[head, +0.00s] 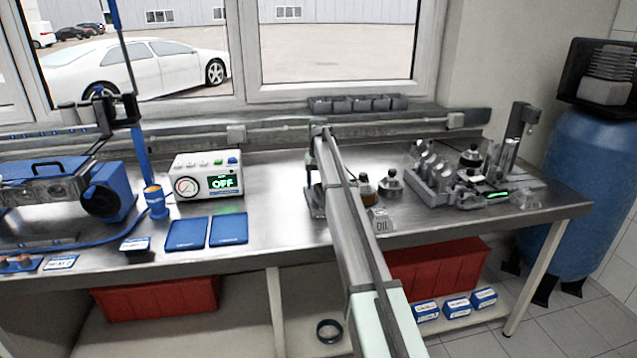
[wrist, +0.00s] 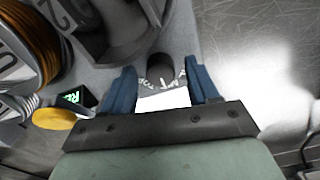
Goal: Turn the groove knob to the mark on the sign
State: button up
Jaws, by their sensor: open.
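A dark round knob (wrist: 160,67) with a pale dial and dark markings around it shows at the top middle of the wrist view. My gripper (wrist: 160,80) has two blue fingers, spread apart, one on each side of the knob in the picture. I cannot tell whether they touch it. A bright white patch (wrist: 163,100) lies between the fingers, below the knob; no writing on it is legible. I cannot make out the sign's mark. In the head view, my arm hides the knob and most of my gripper.
In the wrist view, a coil of orange-brown wire (wrist: 28,30), a yellow button (wrist: 55,118) and a small green-lit display (wrist: 73,97) are at the left. Bare metal bench (wrist: 270,50) is at the right. In the head view, a gauge box (head: 206,175) reads OFF.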

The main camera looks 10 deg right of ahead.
jog(key=c, duration=1)
jog(key=shift+c, duration=0.2)
jog(key=shift+n, duration=0.3)
jog(key=n, duration=0.5)
jog(key=shift+n, duration=2.7)
jog(key=o, duration=1)
